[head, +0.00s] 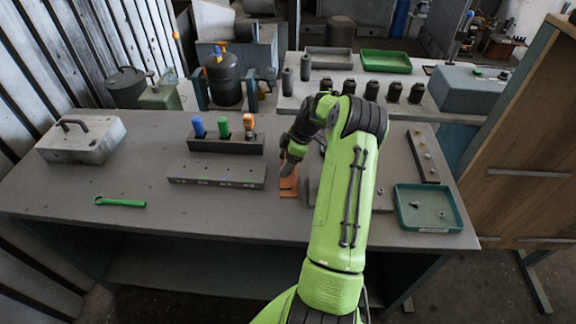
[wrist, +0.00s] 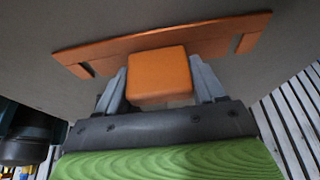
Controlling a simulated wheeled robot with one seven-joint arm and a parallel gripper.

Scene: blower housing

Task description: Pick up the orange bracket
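The orange bracket (head: 288,187) lies on the grey workbench, just left of my forearm in the head view. In the wrist view the bracket (wrist: 160,76) shows a raised block in front of a long flat plate with short ends. My gripper (wrist: 158,82) has one finger on each side of the block, and both fingers appear to touch it. In the head view my gripper (head: 288,166) reaches down over the far part of the bracket and hides some of it. I see no clear gap between bracket and bench.
A dark slotted bar (head: 217,175) and a rack (head: 225,143) with blue, green and orange-topped items stand left of the bracket. A green wrench (head: 120,202) and a grey metal case (head: 82,138) lie farther left. A teal tray (head: 428,209) is at right.

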